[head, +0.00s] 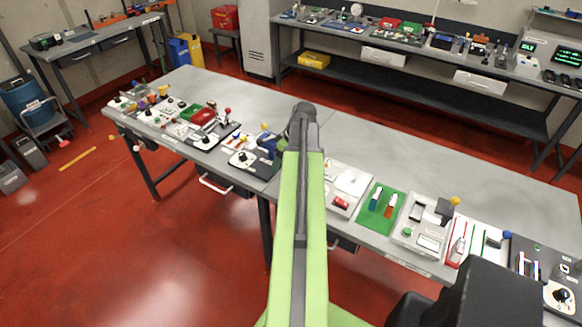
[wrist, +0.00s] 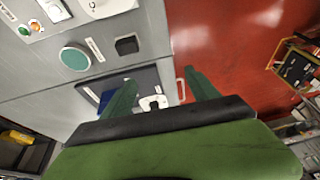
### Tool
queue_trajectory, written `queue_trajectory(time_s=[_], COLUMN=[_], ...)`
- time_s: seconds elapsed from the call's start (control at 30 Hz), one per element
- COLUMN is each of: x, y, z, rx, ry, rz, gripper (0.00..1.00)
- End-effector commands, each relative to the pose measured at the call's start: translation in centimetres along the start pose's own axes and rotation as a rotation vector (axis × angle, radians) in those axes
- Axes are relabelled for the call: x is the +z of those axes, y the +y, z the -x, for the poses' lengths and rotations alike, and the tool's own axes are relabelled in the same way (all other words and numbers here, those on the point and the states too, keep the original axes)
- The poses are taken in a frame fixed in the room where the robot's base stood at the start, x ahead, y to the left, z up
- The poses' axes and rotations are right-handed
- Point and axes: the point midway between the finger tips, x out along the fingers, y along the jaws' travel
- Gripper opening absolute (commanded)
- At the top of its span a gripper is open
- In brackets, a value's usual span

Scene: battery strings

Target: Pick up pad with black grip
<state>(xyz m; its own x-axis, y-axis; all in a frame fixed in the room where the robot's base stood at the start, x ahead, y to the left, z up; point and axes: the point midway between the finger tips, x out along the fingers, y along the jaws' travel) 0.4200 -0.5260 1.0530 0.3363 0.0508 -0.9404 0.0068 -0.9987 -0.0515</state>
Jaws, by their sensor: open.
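My gripper (wrist: 160,78) shows in the wrist view as two dark green fingers, apart with nothing held between them. Beyond and between the fingers is a small white piece with a dark part (wrist: 154,103), lying at a dark-framed tray (wrist: 172,80) at the bench edge. I cannot tell whether this is the pad with black grip. A black square piece (wrist: 127,45) and a green round disc (wrist: 75,58) lie on the grey surface to the upper left of the fingers. In the head view my arm covers the middle of the bench, and the fingertips cannot be made out.
The grey bench (head: 345,137) carries several small boards along its front edge, among them a green mat (head: 364,217) and a white board with a black knob (head: 242,159). Its back half is mostly clear. Red floor (head: 110,205) lies open in front.

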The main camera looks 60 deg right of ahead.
Motion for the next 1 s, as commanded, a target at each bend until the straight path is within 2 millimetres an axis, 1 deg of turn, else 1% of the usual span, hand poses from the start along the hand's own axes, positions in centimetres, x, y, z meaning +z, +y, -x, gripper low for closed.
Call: queue_trajectory(time_s=[0.03,0.1,0.2,0.37,0.47,0.57,0.9,1.0], x=[1.7,3.6,5.2,5.6,5.7,5.7,5.4,5.2], y=[2.4,4.4,5.7,6.0,6.0,6.1,6.5,6.6], z=[2.6,4.1,5.1,5.0,4.0,2.1,-5.7,-7.2], rx=[0.017,0.035,0.049,0.052,0.052,0.052,0.051,0.051], ry=[0.018,0.036,0.049,0.052,0.051,0.051,0.051,0.051], rz=[-0.008,-0.002,0.005,0.008,0.008,0.009,0.007,0.006], gripper=[0.69,0.69,0.69,0.69,0.69,0.69,0.69,0.69])
